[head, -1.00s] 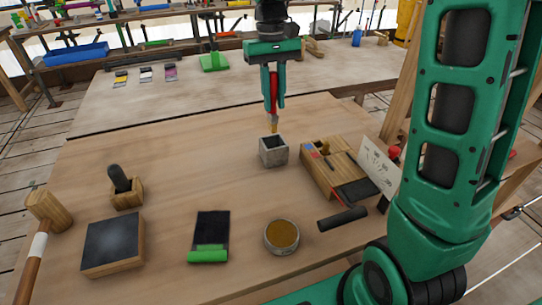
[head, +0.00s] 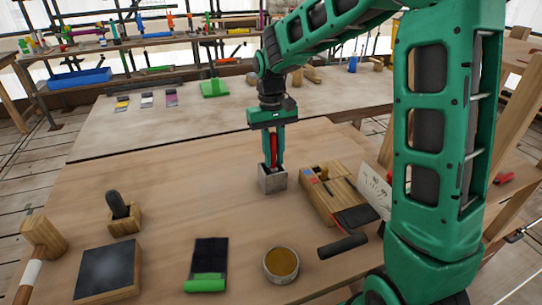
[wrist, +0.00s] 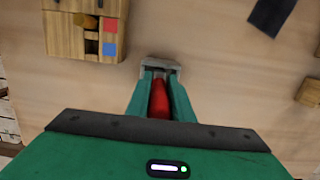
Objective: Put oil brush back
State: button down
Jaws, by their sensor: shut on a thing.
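The oil brush (head: 273,146) has a red handle, and my gripper (head: 273,162) is shut on it. The brush is upright, with its lower end hidden inside a small grey square holder (head: 272,183) on the workbench. In the wrist view the red handle (wrist: 160,100) lies between my green fingers (wrist: 163,88), and the fingertips are at the holder's rim (wrist: 150,64). I cannot tell whether the brush touches the bottom of the holder.
A wooden box (head: 320,197) with compartments stands close to the right of the holder. The bench left of the holder is clear.

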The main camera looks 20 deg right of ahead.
aim_at(273, 134)
jog(key=c, duration=1.6)
grip_release()
jog(key=shift+f, duration=0.1)
jog(key=shift+o, duration=0.2)
jog(key=r, duration=0.4)
jog(key=w+r, duration=0.1)
jog(key=r, duration=0.7)
jog(key=shift+w+r, duration=0.1)
jog(key=shift+w, duration=0.15)
jog(key=s+d+f+m+t, duration=0.1)
jog(key=s+d+f+m, duration=0.1)
jog(key=s+d, duration=0.8)
jog(key=s+d+f+m, duration=0.3)
jog(key=s+d, duration=0.3)
jog(key=s, duration=0.7)
jog(key=s+d+f+m, duration=0.1)
jog(key=s+f, duration=0.3)
jog(key=s, duration=0.5)
